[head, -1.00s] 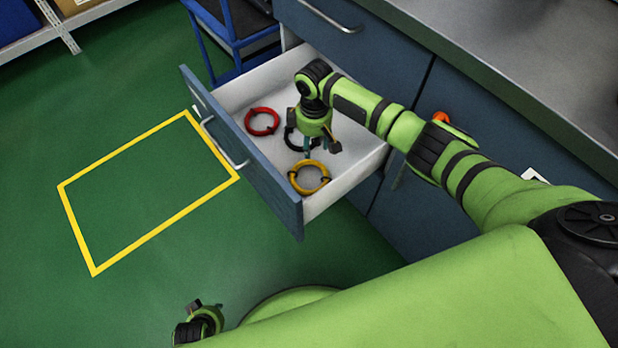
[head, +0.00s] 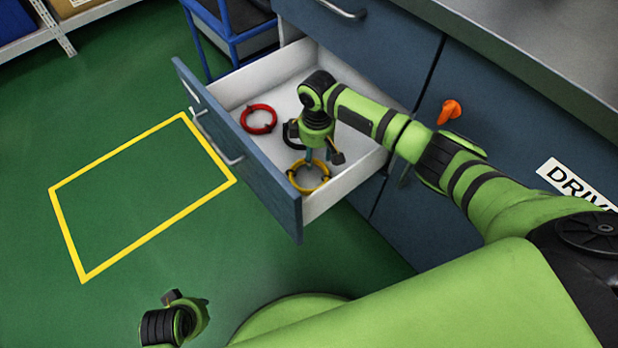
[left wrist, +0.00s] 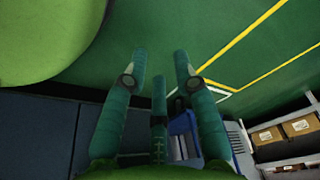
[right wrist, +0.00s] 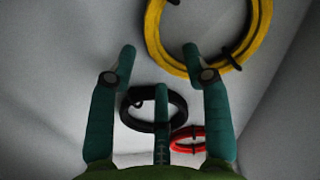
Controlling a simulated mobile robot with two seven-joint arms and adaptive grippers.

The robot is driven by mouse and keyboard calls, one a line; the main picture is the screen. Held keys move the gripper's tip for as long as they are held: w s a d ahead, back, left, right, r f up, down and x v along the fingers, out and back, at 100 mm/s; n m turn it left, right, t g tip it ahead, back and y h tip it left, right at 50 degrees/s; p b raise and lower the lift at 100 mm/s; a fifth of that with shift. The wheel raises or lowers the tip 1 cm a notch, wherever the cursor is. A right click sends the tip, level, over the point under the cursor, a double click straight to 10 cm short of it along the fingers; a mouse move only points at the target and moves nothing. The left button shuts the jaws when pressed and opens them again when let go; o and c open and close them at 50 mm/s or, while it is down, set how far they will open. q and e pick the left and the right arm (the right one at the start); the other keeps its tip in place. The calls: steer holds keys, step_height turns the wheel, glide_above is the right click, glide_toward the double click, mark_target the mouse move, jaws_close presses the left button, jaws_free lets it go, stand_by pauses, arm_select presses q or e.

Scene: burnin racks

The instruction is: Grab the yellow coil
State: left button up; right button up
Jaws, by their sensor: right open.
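The yellow coil (head: 309,188) lies in the open drawer (head: 262,83), at its near end, and shows large at the top of the right wrist view (right wrist: 264,30). My right gripper (head: 318,160) points down into the drawer, over the yellow coil's far side. In the right wrist view its fingers (right wrist: 160,60) are spread with nothing between them, and the yellow coil is ahead of the fingertips. My left gripper is low at the left in the head view; its fingers (left wrist: 160,72) are apart and empty in the left wrist view.
A black coil (head: 290,134) lies partly hidden behind my right gripper. A red coil (head: 259,119) lies farther back in the drawer. The drawer walls are close around them. A blue cabinet and grey worktop stand at the right.

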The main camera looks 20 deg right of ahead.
steer(key=shift+f+b, duration=0.4)
steer(key=shift+f, duration=0.1)
jaws_close()
arm_select(q)
step_height(320, 180, up, 3)
steer(key=shift+w+r, duration=0.1)
steer(key=shift+w, duration=0.05)
arm_select(e)
steer(key=shift+r, duration=0.1)
